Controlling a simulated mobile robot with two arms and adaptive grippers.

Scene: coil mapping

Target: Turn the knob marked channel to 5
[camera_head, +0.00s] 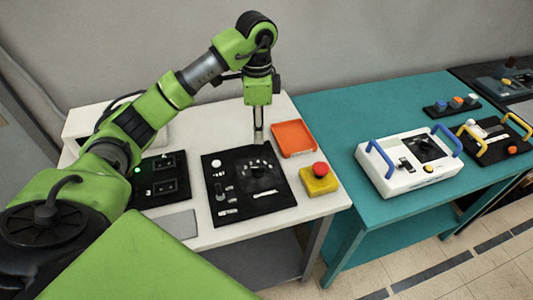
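A black control panel (224,165) lies on the white table. It carries white markings, a white round part near its upper left and a dark raised part right of centre that may be a knob. The labels are too small to read, so I cannot tell which control is marked channel or what it is set to. My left gripper (258,140) points down over the panel's far edge. Its fingers look narrow and close together from this side, and I cannot tell whether they are open or touch anything. My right gripper is out of view.
An orange tray (294,138) and a yellow box with a red button (320,169) stand right of the panel. A black box with a green light (160,181) is left. A teal table (330,113) on the right holds a white device with blue handles (407,176).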

